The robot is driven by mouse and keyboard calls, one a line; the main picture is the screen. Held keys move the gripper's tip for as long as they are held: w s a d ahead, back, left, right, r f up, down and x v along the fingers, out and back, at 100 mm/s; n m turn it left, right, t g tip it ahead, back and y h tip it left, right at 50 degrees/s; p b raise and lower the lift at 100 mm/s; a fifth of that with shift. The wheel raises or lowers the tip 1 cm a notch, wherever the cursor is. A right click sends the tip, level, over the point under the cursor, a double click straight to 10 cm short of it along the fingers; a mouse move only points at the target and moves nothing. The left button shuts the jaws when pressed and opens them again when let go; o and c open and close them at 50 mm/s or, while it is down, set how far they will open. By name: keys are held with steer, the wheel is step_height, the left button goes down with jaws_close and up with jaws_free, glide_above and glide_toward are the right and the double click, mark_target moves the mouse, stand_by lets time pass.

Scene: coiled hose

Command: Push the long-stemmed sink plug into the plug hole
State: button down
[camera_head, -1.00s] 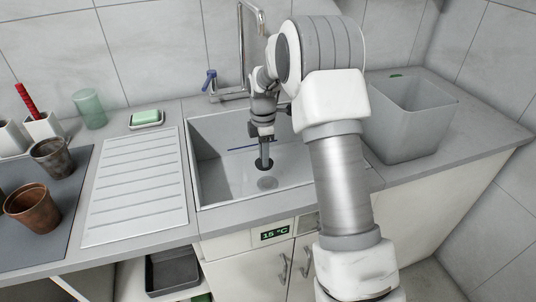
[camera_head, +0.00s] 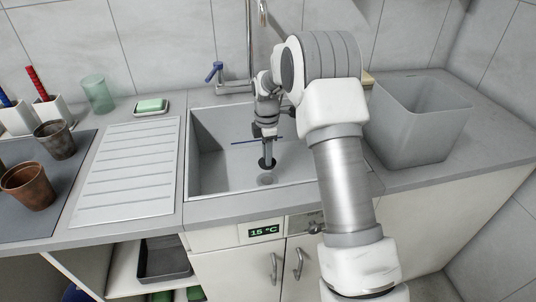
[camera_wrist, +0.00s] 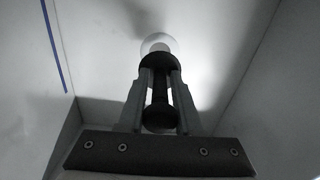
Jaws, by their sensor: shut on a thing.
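The sink plug (camera_head: 267,164) is dark, with a wide round end pointing down. My gripper (camera_head: 268,150) is shut on its stem and holds it over the sink floor. In the wrist view, my gripper (camera_wrist: 160,78) has a finger on each side of the dark stem (camera_wrist: 160,90), with the plug's wide end (camera_wrist: 159,61) beyond the fingertips. The round metal plug hole (camera_head: 266,180) is in the sink floor, just below the plug in the head view. In the wrist view, the plug's wide end partly covers the pale plug hole (camera_wrist: 156,42). The plug appears apart from the hole.
The grey sink (camera_head: 215,165) has walls around my gripper, and a thin blue strip (camera_wrist: 53,45) shows inside it. A tap (camera_head: 240,86) stands behind. A ribbed drainer (camera_head: 130,165) lies left, a grey bin (camera_head: 425,125) right. The sink floor around the hole is clear.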

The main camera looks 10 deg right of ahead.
stand_by(0.3)
steer(key=shift+f+b, duration=1.35)
steer(key=shift+f, duration=1.55)
steer(key=shift+s+f, duration=0.1)
steer(key=shift+f, duration=0.8)
stand_by(0.6)
steer(key=c, duration=0.5)
jaws_free()
step_height(320, 180, up, 18)
steer(key=p, duration=0.4)
steer(key=shift+f, duration=0.2)
